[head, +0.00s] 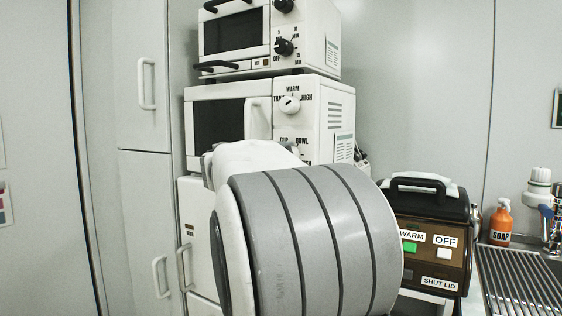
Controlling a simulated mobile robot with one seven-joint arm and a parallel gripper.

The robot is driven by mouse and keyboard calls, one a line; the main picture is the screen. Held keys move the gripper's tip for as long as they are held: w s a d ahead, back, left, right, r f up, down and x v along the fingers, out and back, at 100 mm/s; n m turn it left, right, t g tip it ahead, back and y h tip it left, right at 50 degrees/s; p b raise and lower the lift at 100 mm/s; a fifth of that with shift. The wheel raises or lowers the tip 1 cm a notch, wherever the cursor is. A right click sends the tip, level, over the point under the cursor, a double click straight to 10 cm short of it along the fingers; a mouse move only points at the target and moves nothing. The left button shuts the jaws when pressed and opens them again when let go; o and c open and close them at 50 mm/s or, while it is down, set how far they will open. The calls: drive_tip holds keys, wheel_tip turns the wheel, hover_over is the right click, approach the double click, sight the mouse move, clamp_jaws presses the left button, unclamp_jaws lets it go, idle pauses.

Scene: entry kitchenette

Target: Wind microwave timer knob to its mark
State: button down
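My gripper is not visible; my arm fills the lower middle of the view.
A toaster oven (262,60) with black knobs stands on the microwave. At right are a brown and black appliance (428,252) labelled WARM, OFF and SHUT LID, an orange soap bottle (500,224) and a ridged drainer (522,280). Tall cabinet doors (140,50) are at left.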

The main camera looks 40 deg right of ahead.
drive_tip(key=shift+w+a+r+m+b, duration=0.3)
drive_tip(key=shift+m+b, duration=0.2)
drive_tip(key=shift+b, duration=0.25)
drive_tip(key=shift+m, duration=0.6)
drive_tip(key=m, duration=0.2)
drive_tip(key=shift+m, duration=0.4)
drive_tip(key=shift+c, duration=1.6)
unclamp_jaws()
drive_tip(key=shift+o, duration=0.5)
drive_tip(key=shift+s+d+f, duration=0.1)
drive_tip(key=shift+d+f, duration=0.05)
